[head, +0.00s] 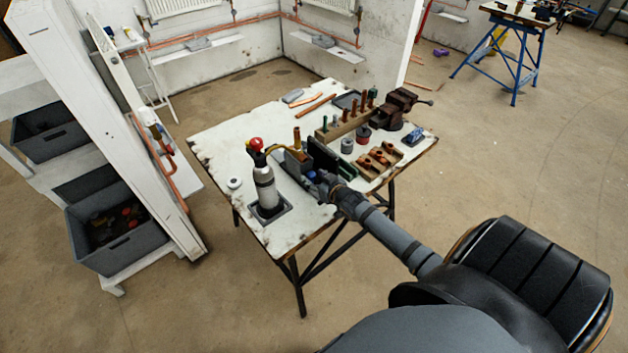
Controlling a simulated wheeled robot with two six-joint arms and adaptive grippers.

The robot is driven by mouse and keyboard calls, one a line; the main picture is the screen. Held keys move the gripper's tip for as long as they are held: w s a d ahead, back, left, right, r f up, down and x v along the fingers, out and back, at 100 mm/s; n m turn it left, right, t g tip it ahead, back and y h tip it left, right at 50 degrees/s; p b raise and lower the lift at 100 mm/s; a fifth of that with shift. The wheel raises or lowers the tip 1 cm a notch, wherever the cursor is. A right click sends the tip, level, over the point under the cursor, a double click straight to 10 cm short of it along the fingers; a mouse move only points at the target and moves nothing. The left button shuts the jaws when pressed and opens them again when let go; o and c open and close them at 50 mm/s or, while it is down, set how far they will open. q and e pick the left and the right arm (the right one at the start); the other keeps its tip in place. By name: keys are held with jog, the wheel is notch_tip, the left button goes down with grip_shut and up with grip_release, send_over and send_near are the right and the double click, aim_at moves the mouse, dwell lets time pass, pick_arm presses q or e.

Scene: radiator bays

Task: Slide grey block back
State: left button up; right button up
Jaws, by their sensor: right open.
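A small grey block (292,96) lies flat near the far left edge of the white worktable (222,140), beside copper pipe pieces. My right gripper (318,180) is over the middle of the table, well short of this block and apart from it. It is small and dark against a dark upright thing and a grey box (298,160), so its fingers are hard to make out. It appears open, with nothing seen held. My left gripper is out of view.
A grey bottle with a red top (265,178) stands at the table's near left. A wooden rack (343,127) of upright pieces, a vise (393,108) and a wooden block with copper fittings (378,160) crowd the right side. The table's far left is mostly clear.

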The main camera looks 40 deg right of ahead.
jog(key=shift+w+a, duration=0.1)
jog(key=shift+w, duration=0.15)
grip_shut()
jog(key=shift+f, duration=0.1)
